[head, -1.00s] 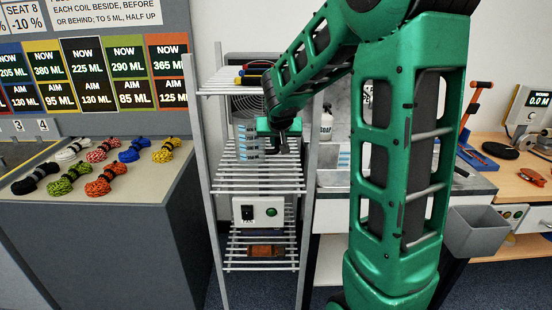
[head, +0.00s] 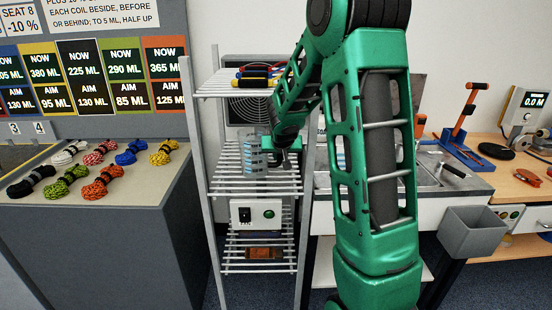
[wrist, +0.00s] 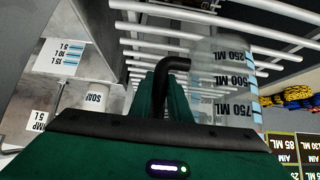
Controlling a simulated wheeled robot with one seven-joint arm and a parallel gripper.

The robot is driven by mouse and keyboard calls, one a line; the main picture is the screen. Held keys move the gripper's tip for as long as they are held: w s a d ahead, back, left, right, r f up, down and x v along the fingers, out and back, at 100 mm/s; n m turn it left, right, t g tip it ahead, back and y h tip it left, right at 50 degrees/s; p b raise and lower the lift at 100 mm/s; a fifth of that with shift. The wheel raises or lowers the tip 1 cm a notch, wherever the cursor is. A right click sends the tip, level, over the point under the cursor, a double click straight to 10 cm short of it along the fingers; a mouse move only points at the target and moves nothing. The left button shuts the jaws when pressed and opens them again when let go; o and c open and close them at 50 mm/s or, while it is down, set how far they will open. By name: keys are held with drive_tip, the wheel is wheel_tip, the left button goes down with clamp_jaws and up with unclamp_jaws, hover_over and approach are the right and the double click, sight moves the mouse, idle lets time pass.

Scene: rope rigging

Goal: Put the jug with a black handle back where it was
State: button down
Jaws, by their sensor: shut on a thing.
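The clear jug (head: 254,158) with blue level marks is at the middle shelf of the metal rack (head: 270,184). In the wrist view the jug (wrist: 222,95) shows upside down in the picture, marked 250, 500 and 750 ML. Its black handle (wrist: 170,72) reaches down to my gripper (wrist: 160,122). My gripper (head: 284,148) is right of the jug in the head view, shut on the handle. Whether the jug's base touches the shelf bars, I cannot tell.
Rope coils (head: 102,182) lie on the counter at left. A grey bin (head: 472,232) and a sink are at right.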

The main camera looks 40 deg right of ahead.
drive_tip(key=c, duration=1.7)
unclamp_jaws()
drive_tip(key=shift+o, duration=0.2)
drive_tip(key=shift+s+a+r, duration=0.2)
drive_tip(key=shift+r, duration=0.2)
drive_tip(key=v, duration=1.1)
drive_tip(key=shift+s+a, duration=0.1)
drive_tip(key=shift+s, duration=0.1)
